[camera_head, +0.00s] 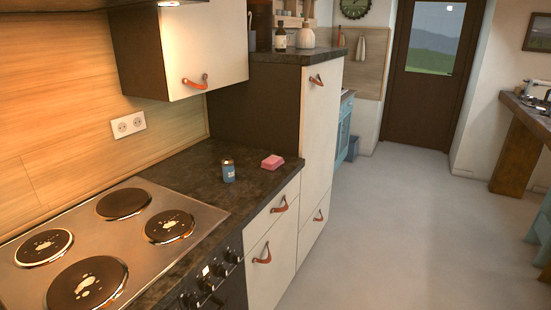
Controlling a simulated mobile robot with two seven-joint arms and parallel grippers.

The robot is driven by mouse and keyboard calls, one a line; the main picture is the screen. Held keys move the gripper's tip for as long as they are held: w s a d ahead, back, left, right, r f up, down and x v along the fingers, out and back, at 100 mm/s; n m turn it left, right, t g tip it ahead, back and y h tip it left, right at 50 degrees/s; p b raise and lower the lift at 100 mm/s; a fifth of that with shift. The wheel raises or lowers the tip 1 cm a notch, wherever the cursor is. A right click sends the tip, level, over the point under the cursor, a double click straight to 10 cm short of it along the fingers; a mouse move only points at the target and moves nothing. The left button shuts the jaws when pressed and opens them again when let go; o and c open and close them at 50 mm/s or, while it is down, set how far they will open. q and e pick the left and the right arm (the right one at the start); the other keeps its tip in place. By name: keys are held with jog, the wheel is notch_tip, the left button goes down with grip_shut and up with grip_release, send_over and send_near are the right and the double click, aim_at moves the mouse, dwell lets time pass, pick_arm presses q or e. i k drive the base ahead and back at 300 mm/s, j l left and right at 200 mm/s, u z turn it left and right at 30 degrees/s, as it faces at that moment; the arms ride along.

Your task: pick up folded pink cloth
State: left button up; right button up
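The folded pink cloth (272,162) lies on the dark countertop (190,170), close to its front edge and near the tall white cabinet. It looks like a small flat pink block. A blue can or jar with a dark top (228,171) stands upright to its left, apart from it. Neither of my grippers shows in the head view, and nothing touches the cloth.
A stove top with several round hotplates (122,204) fills the counter's near left. A wall cabinet (205,50) hangs above the counter. The tall cabinet (322,120) stands just beyond the cloth. The grey floor (400,230) to the right is clear.

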aim_at(273, 162)
jog(key=i+l+u, duration=0.15)
jog(key=i+l, duration=0.65)
jog(key=i+l+u, duration=0.1)
jog(key=i+l, duration=0.65)
jog(key=l, duration=0.1)
